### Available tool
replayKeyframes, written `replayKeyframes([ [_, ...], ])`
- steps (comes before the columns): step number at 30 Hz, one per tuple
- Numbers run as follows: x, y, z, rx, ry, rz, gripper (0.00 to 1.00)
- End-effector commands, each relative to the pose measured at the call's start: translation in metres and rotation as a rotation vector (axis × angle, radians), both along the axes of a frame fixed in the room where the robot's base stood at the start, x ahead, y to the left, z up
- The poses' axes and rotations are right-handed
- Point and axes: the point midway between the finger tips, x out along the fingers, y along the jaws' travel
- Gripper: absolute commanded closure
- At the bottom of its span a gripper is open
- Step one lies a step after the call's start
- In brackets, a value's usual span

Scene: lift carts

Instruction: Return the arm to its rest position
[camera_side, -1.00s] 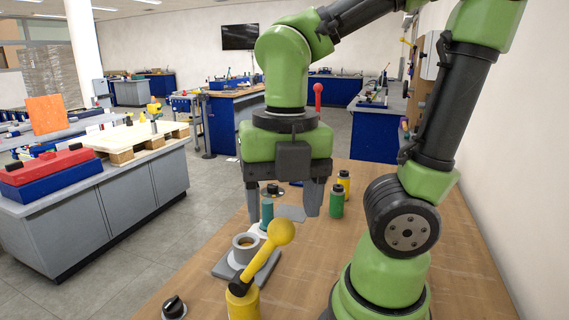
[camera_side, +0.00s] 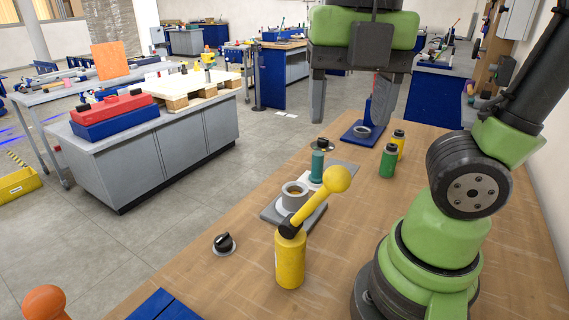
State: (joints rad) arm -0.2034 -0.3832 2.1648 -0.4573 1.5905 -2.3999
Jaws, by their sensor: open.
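My gripper (camera_side: 350,112) is at the top of the view, with its two grey fingers pointing down and spread wide apart. Nothing is between them. It hangs above the far part of the wooden bench (camera_side: 350,245), clear of the bottles. My arm's green base stands on the bench at the right. The upper part of my arm is cut off by the top edge.
A green bottle (camera_side: 388,161) and a yellow bottle (camera_side: 398,142) stand right of the plate. A blue fixture (camera_side: 353,138) is farther back. A black knob (camera_side: 224,243) lies near the left edge.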

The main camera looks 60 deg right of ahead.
Motion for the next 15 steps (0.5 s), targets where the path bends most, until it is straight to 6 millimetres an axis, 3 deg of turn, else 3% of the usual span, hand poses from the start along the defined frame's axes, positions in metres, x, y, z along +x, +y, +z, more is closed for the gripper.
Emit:
replayKeyframes([
  [5, 0.0000, -0.0002, -0.0018, 0.044, -0.052, -0.263, 0.38],
  [15, 0.0047, 0.0009, -0.0054, 0.343, -0.163, -1.300, 0.38],
])
